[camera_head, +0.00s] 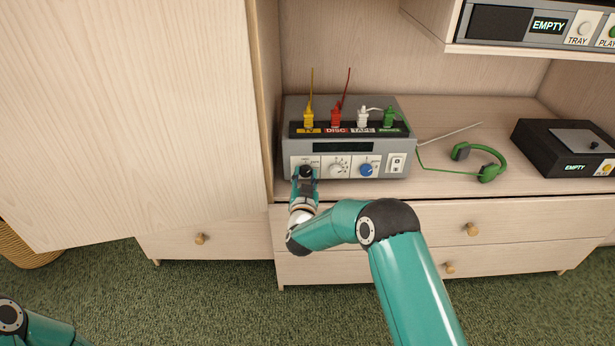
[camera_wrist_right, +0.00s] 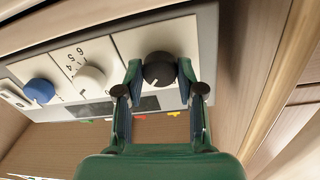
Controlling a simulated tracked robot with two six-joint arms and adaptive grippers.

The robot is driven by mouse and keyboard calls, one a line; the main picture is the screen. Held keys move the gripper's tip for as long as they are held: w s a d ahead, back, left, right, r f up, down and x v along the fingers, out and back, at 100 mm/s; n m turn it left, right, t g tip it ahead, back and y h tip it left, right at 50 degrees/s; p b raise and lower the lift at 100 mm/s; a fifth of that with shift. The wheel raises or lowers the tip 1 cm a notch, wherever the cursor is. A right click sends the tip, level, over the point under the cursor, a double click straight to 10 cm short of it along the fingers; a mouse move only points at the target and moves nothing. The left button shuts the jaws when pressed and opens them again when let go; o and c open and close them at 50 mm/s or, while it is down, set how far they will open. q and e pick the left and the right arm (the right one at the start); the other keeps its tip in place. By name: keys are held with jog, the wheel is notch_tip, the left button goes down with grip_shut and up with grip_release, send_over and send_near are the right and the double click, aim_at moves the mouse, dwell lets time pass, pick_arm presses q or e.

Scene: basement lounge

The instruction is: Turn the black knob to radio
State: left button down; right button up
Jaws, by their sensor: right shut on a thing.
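The black knob (camera_head: 306,171) is at the left end of the front panel of a grey amplifier (camera_head: 346,105) on the cabinet shelf. In the right wrist view the black knob (camera_wrist_right: 160,70) sits between the two fingers, with a light pointer mark on it. My right gripper (camera_head: 305,178) is shut on the knob; it also shows in the right wrist view (camera_wrist_right: 160,78). The labels around the knob are too small or hidden to read. Of my left arm only a link shows at the lower left; its gripper is out of view.
A white knob (camera_head: 337,169) and a blue knob (camera_head: 366,170) sit to the right of the black one. Coloured plugs stand on top. Green headphones (camera_head: 482,161) and a black box (camera_head: 566,150) lie further right. A cabinet door (camera_head: 130,110) stands close on the left.

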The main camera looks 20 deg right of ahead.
jog(key=shift+d+f+m+b, duration=0.1)
jog(key=shift+f+m+b, duration=0.05)
jog(key=shift+m+b, duration=0.9)
jog(key=m+b, duration=0.5)
jog(key=b, duration=0.1)
jog(key=shift+b, duration=0.35)
jog(key=shift+d+m+g+b, duration=0.1)
jog(key=shift+m+g+b, duration=0.2)
jog(key=shift+m+b, duration=0.65)
jog(key=o, duration=1.1)
jog(key=shift+o, duration=0.2)
jog(key=shift+r, duration=0.2)
